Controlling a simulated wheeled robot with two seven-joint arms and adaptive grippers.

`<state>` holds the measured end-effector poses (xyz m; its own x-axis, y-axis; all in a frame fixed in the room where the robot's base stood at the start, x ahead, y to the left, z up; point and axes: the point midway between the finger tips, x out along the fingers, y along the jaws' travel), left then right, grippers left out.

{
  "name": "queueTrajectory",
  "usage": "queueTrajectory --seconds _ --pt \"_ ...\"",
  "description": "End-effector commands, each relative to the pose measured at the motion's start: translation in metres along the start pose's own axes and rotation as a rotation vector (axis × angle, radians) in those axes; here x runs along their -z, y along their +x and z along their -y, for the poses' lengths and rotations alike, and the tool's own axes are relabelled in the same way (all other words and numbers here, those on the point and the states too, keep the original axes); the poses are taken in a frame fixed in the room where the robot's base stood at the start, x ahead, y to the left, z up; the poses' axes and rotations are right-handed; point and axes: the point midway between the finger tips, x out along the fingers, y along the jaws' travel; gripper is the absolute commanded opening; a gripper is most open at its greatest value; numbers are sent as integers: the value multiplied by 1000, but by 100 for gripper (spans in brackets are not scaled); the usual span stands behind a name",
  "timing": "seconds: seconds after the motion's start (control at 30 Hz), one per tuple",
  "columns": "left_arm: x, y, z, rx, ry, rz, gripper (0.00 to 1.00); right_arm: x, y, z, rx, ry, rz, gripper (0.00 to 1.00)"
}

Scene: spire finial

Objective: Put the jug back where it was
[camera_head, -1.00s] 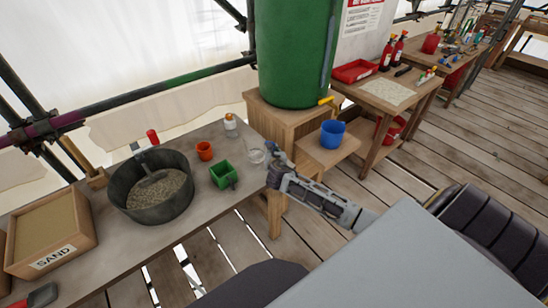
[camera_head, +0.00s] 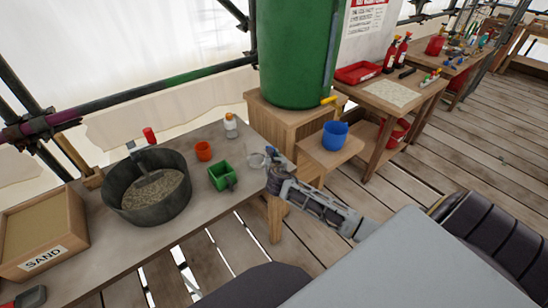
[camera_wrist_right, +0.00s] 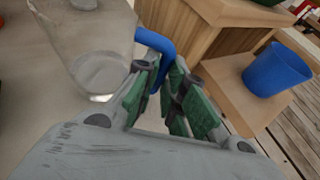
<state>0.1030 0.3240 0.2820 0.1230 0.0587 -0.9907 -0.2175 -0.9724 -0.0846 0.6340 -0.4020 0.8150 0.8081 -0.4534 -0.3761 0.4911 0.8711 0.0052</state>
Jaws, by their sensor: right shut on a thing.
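The clear jug (camera_wrist_right: 85,40) with a blue handle (camera_wrist_right: 157,42) fills the upper left of the right wrist view. In the head view the jug (camera_head: 257,160) shows faintly at the right end of the workbench. My right gripper (camera_wrist_right: 165,85) is shut on the blue handle, with green pads on both sides of it. In the head view this gripper (camera_head: 274,168) is just right of the jug, at the bench's end. I cannot tell whether the jug's base touches the bench. My left gripper is not in view.
The workbench (camera_head: 150,240) holds a dark tub (camera_head: 140,208), a green container (camera_head: 220,177), an orange cup (camera_head: 203,151), a white bottle (camera_head: 231,127) and a sand box (camera_head: 45,245). A green barrel (camera_head: 298,55) stands on a wooden stand. A blue bucket (camera_head: 335,135) sits on its low shelf.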

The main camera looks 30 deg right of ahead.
Motion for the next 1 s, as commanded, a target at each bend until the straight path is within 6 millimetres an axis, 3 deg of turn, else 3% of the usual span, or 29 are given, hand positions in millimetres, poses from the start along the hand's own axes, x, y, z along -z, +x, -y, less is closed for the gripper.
queueTrajectory --seconds 0.17,0.2,0.33,1.0 --pt "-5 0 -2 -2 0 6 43 2 1 0 0 0 1 0" --pt "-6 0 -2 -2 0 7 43 2 1 0 0 0 0 17" --pt "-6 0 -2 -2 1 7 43 2 1 0 0 0 0 33" --pt "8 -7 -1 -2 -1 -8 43 -5 0 2 0 -1 0 33"
